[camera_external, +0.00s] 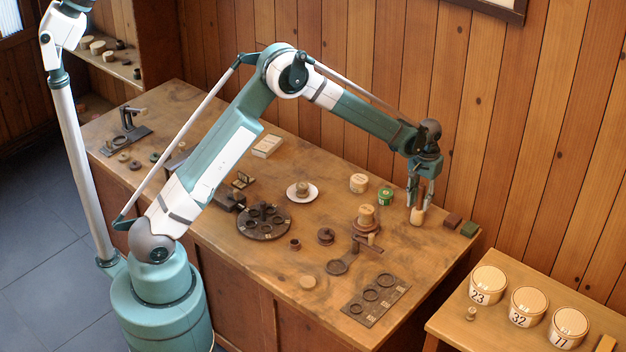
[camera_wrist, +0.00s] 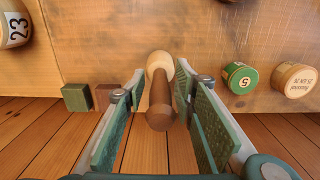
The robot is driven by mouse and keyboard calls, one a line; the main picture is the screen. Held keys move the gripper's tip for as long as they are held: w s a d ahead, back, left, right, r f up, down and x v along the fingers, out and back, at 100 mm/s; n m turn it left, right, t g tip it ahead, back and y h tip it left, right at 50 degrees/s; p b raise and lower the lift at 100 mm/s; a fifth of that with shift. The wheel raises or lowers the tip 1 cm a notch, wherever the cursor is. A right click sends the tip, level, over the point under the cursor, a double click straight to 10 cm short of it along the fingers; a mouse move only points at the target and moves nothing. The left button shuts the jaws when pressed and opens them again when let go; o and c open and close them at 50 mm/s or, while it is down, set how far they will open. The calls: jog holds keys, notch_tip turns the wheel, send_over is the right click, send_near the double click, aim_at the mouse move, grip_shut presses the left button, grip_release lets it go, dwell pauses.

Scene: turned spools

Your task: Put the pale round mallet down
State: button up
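The pale round mallet (camera_external: 417,217) is upright, its pale head (camera_wrist: 159,63) down at the table and its brown handle (camera_wrist: 161,107) pointing up toward the wrist camera. In the external view it is at the back right of the table. My gripper (camera_external: 420,203) is directly over it. In the wrist view my gripper (camera_wrist: 160,76) has one finger on each side of the handle, with narrow gaps showing, so it looks open around the mallet. The head looks to be on the tabletop; the exact contact is hard to see. The handle is mostly hidden in the external view.
A green tin (camera_external: 386,196) and a pale tin (camera_external: 359,183) stand to the left. A brown block (camera_external: 453,220) and a green block (camera_external: 469,229) lie to the right. A spool stand (camera_external: 366,216) is in front. Numbered tubs (camera_external: 488,284) stand on a side table.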

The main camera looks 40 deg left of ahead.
jog(key=shift+r, duration=0.1)
notch_tip(320, 180, up, 12)
dwell(0.6)
dwell(0.6)
jog(key=shift+s+a+r, duration=0.2)
jog(key=shift+a+r, duration=0.1)
jog(key=shift+r, duration=0.2)
jog(key=s+a+r+t, duration=0.3)
jog(key=s+a+r, duration=1.6)
jog(key=s, duration=0.1)
jog(key=s+a+f+t, duration=0.1)
jog(key=s+a, duration=0.3)
jog(key=s, duration=0.5)
jog(key=s+a+f+t, duration=0.1)
jog(key=s+a, duration=0.4)
jog(key=s, duration=0.4)
jog(key=s+a+f+t, duration=0.1)
jog(key=s+a, duration=0.3)
jog(key=s, duration=0.5)
jog(key=shift+s+a+f+t, duration=0.2)
jog(key=shift+s+t, duration=0.2)
jog(key=shift+t, duration=0.2)
